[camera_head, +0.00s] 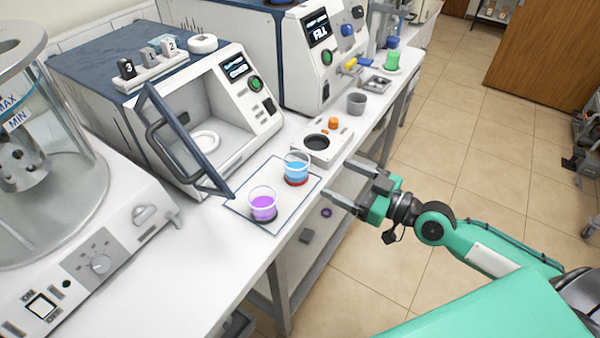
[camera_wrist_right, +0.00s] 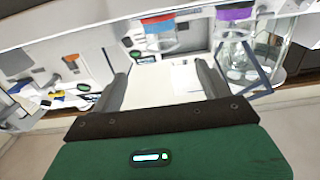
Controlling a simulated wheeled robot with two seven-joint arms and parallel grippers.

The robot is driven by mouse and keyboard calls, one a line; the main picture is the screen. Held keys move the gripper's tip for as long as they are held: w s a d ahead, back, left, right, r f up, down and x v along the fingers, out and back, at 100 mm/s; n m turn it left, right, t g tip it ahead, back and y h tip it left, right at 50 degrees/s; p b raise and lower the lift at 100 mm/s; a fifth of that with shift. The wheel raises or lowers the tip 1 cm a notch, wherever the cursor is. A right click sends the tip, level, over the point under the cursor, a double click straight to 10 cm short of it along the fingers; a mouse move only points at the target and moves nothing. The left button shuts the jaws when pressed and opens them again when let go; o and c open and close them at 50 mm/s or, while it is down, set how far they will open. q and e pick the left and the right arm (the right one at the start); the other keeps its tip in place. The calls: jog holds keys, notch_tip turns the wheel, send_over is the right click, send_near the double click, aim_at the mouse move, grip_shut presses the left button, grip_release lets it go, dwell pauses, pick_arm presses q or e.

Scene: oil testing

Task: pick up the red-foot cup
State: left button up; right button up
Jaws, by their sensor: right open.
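The red-foot cup (camera_head: 296,168) is a clear cup with blue liquid and a red base. It stands upright on a thin outlined mat (camera_head: 240,211) near the bench's front edge. A second clear cup with purple liquid (camera_head: 262,205) stands on the same mat, to its left and nearer. My right gripper (camera_head: 345,182) is open and empty, to the right of the red-foot cup and apart from it. In the right wrist view, the red-foot cup (camera_wrist_right: 160,35) shows beyond the open fingers (camera_wrist_right: 162,90), and the purple cup (camera_wrist_right: 234,28) is to its right. My left gripper is not in view.
An open-doored machine (camera_head: 205,130) stands behind the mat, its dark-framed door (camera_head: 165,140) swung out close to the purple cup. A white device with a round dark well (camera_head: 316,143), a grey cup (camera_head: 356,103) and a green cup (camera_head: 391,61) stand farther along the bench. The aisle floor is clear.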

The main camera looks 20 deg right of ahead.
jog(key=p, duration=0.4)
send_near(286, 156)
jog(key=x, duration=0.3)
jog(key=shift+w+r, duration=0.25)
jog(key=shift+w, duration=0.05)
jog(key=shift+w+a, duration=0.2)
jog(key=shift+w, duration=0.05)
jog(key=shift+w+a, duration=0.15)
jog(key=shift+w, duration=0.05)
jog(key=x, duration=0.1)
jog(key=p+x, duration=0.2)
jog(key=x, duration=0.1)
jog(key=shift+a+f, duration=0.1)
jog(key=shift+f, duration=0.15)
jog(key=shift+w+a+f, duration=0.1)
jog(key=shift+w+a, duration=0.05)
jog(key=shift+w, duration=0.05)
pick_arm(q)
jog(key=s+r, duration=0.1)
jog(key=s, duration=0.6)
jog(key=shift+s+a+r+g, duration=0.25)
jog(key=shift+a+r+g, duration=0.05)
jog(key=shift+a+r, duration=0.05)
pick_arm(e)
jog(key=c, duration=1.1)
